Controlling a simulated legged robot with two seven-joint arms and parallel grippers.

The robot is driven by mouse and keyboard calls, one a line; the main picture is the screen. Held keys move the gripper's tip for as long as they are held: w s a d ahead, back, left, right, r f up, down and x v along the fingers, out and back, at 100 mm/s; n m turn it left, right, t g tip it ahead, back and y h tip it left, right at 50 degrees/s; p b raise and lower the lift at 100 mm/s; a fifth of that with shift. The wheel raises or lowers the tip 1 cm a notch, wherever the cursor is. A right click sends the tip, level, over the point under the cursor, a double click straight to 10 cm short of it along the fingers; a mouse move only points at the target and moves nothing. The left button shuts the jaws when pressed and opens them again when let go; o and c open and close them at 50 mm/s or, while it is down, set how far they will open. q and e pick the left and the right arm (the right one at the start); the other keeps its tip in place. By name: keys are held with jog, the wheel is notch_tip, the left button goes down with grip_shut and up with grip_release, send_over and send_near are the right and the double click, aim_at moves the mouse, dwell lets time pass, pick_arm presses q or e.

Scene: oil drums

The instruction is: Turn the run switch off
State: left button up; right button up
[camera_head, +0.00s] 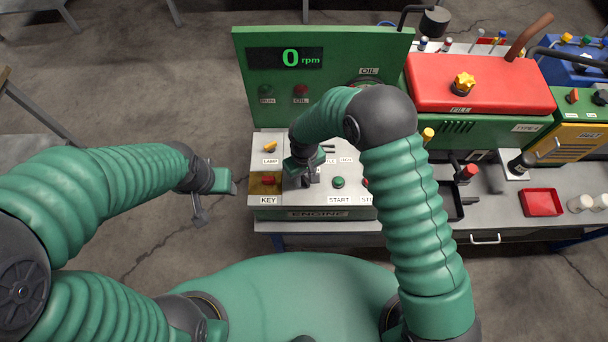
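The green engine panel (318,214) has a pale sloping control face with a yellow lamp switch (270,147), a red key switch (268,180) on a brass plate and a green start button (338,182). No run switch can be made out; my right gripper (305,174) is over the middle of the controls and hides that part. Its fingers are small and partly hidden, so their opening and any contact are unclear. The display (285,58) reads 0 rpm; the run lamp (267,91) looks dark green. My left gripper (213,199) is open and empty, left of the panel.
My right arm covers the stop button and part of the oil gauge. A red-topped machine (480,85) stands right of the panel. A red tray (541,202) lies on the grey bench at right. Floor is clear left of the panel.

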aim_at(304, 178)
jog(key=shift+w+r, duration=0.15)
notch_tip(304, 178, up, 16)
jog(key=b, duration=0.3)
jog(key=shift+r, duration=0.25)
jog(key=s+d+f+m+t+b, duration=0.1)
jog(key=s+d+f+m+b, duration=0.1)
jog(key=s+d, duration=0.4)
jog(key=s+d+f+m+t+b, duration=0.1)
jog(key=s+d+f+m+b, duration=0.2)
jog(key=d, duration=1)
jog(key=s+f+m, duration=0.1)
jog(key=s, duration=0.1)
jog(key=shift+s+f+t, duration=0.15)
jog(key=shift+s+t, duration=0.15)
jog(key=shift+s, duration=0.05)
